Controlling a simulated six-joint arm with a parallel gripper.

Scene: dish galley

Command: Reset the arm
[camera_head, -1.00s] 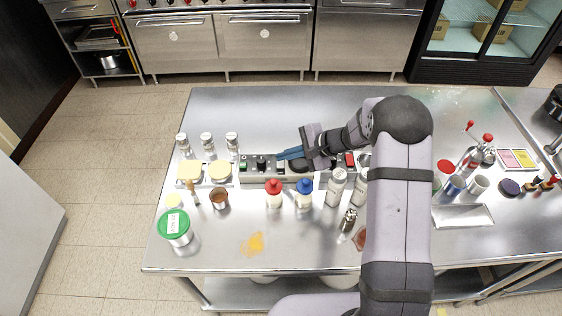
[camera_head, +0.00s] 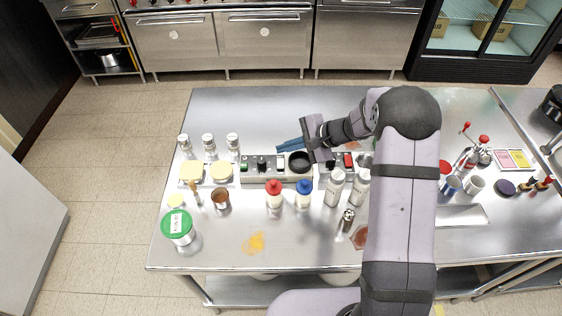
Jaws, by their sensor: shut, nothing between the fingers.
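My gripper (camera_head: 281,147) has blue fingers that point left. It is shut and empty, above the far middle of the steel table (camera_head: 245,110). It hangs just behind a grey control box (camera_head: 262,165) with a green button and a black knob, and behind a small round black dish (camera_head: 300,161). My arm reaches in from the front right and hides part of the table and of a second box (camera_head: 345,162) with a red switch.
Bottles with red (camera_head: 273,195) and blue (camera_head: 304,194) caps and white bottles (camera_head: 335,187) stand in front. A green-lidded tub (camera_head: 177,226) stands at the left front, near a yellow spill (camera_head: 254,242). The far left tabletop is clear.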

